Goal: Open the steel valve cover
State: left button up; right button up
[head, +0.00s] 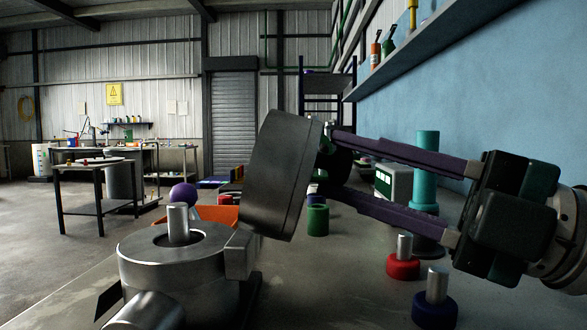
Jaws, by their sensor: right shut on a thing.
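The steel valve body (168,258) stands at the bottom left of the head view, with a short upright steel pin (178,224) in its round open top. Its dark steel cover (280,178) is swung up on the right side, near upright and leaning a little right, joined at a hinge block (239,256). My right gripper (336,164) reaches in from the right. Its two long purple fingers are shut on the dark knob on the cover's right face, and the grip is partly hidden behind the cover. My left gripper is not in view.
Behind the valve are a purple ball (183,194) and an orange tray (217,214). A green cylinder (318,220) stands right of the cover. A teal column (426,170), a red-based pin (403,266) and a blue-based pin (436,308) stand below or near my right gripper.

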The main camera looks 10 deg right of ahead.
grip_shut()
dwell(0.8)
